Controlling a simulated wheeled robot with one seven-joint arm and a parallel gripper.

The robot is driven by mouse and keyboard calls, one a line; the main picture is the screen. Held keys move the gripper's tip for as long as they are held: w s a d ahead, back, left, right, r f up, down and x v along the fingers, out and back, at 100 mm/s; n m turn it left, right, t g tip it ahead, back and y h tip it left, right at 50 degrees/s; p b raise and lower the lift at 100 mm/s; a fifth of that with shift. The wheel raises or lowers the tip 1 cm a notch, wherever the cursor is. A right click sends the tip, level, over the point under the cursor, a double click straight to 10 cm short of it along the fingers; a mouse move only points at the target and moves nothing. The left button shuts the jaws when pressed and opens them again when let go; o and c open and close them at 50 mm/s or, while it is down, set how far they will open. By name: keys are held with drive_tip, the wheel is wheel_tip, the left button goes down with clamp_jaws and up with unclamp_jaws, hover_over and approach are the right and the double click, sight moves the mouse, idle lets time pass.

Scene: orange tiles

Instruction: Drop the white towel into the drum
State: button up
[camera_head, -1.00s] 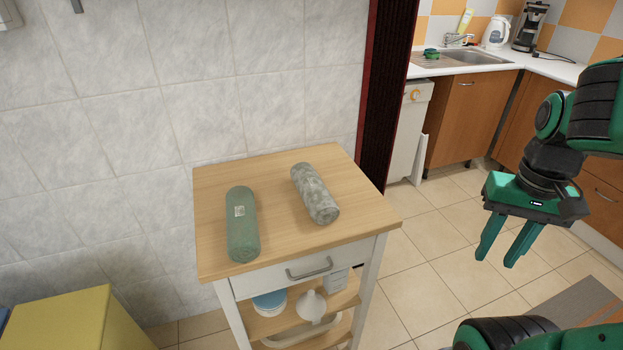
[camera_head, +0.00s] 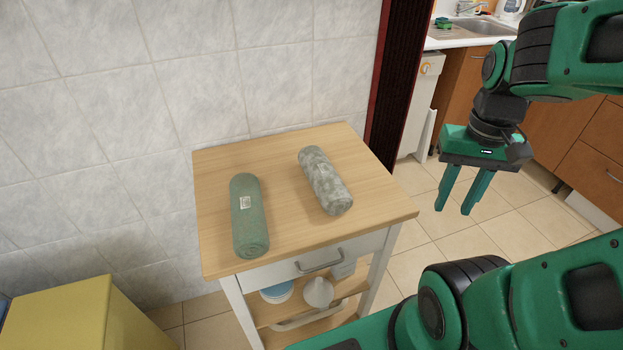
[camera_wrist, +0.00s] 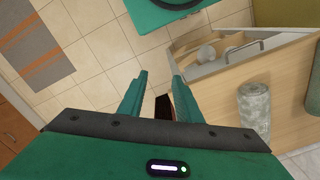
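A rolled towel, mottled grey-white (camera_head: 326,181), lies on the wooden top of a small cart (camera_head: 281,151), right of centre. It also shows in the wrist view (camera_wrist: 254,107). A rolled green towel (camera_head: 249,220) with a pale label lies to its left, apart from it. No towel in view is plain white; the mottled one is the palest. My gripper (camera_head: 453,210) is open and empty, pointing down to the right of the cart, apart from both towels. Its two fingers (camera_wrist: 160,77) also show spread in the wrist view. I see nothing that is clearly a drum.
A yellow box-like object (camera_head: 75,315) stands at the lower left; I cannot tell what it is. The cart has a drawer handle (camera_head: 319,262) and white items on its shelf. A tiled wall (camera_head: 100,120) is behind. Tiled floor (camera_head: 520,222) lies open to the right.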

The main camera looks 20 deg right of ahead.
drive_tip(key=shift+o, duration=0.9)
drive_tip(key=o, duration=0.5)
drive_tip(key=shift+s+a+r, duration=0.1)
drive_tip(key=shift+s+r, duration=0.15)
drive_tip(key=shift+s, duration=0.05)
drive_tip(key=o, duration=0.4)
drive_tip(key=w+a+n, duration=0.1)
drive_tip(key=w, duration=0.2)
drive_tip(key=w+a+r+n, duration=0.1)
drive_tip(key=w+a, duration=0.1)
drive_tip(key=w, duration=0.2)
drive_tip(key=w+a+r, duration=0.1)
drive_tip(key=w, duration=0.3)
drive_tip(key=shift+w+a+r+n+h, duration=0.2)
drive_tip(key=shift+a+n+h, duration=0.1)
drive_tip(key=shift+n, duration=0.1)
drive_tip(key=shift+o, duration=0.2)
drive_tip(key=n, duration=0.4)
hover_over(324, 168)
drive_tip(key=shift+a+f, duration=0.1)
drive_tip(key=shift+f, duration=0.3)
wheel_tip(324, 168, down, 5)
drive_tip(key=shift+w+r, duration=0.1)
drive_tip(key=shift+r, duration=0.1)
drive_tip(key=shift+f, duration=2.9)
